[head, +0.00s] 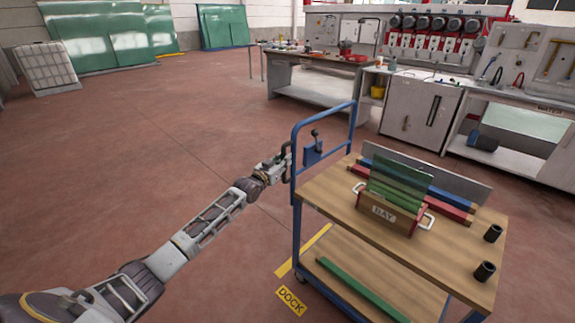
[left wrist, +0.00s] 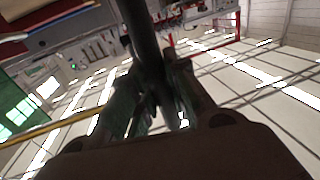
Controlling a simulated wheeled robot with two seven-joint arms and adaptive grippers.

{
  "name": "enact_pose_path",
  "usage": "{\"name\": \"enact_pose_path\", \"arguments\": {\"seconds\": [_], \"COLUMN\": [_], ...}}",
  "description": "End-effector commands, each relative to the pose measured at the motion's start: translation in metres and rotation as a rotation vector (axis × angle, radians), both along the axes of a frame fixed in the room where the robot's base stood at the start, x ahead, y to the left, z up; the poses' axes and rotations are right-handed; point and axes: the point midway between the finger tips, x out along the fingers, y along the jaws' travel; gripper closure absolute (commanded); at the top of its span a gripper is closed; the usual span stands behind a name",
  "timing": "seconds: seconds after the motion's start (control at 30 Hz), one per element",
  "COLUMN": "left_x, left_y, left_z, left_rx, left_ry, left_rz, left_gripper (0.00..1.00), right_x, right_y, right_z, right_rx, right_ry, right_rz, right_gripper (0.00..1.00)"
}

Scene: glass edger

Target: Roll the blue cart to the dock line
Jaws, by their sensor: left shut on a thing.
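The blue cart (head: 297,220) has a blue push handle at its left end and two wooden shelves. My left gripper (head: 284,160) is shut on the near upright of that handle. In the left wrist view the handle's dark bar (left wrist: 143,35) runs between the fingers of my left gripper (left wrist: 155,95). The yellow dock line (head: 303,250) is on the floor at the cart's left end, beside a yellow DOCK label (head: 291,300). The cart's near left leg and caster stand close to the line and hide part of it. My right gripper is out of view.
The top shelf carries a BAY box (head: 383,213) with green panes, coloured bars and two black cups (head: 485,271). A green strip (head: 360,289) lies on the lower shelf. A workbench (head: 315,80) and grey cabinets (head: 419,108) stand behind.

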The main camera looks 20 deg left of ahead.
Motion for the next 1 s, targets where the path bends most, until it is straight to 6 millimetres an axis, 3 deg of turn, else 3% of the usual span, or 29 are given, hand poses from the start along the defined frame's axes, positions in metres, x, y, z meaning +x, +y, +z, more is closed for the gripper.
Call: {"name": "enact_pose_path", "arguments": {"seconds": [0.57, 0.6, 0.77, 1.0], "left_x": [0.002, 0.002, 0.002, 0.002], "left_y": [0.005, 0.005, 0.005, 0.005], "left_z": [0.000, 0.000, 0.000, -0.001], "left_rx": [-0.002, -0.002, -0.002, -0.001], "left_ry": [-0.001, -0.001, 0.000, 0.001], "left_rz": [-0.002, -0.002, -0.002, -0.002], "left_gripper": [1.00, 0.81, 0.61, 0.61], "right_x": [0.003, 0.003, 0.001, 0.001], "right_y": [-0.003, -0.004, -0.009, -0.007], "right_z": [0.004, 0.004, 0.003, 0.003], "right_rx": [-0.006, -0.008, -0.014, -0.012], "right_ry": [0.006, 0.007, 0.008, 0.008], "right_rz": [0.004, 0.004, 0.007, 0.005], "right_gripper": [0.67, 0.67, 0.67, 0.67]}}
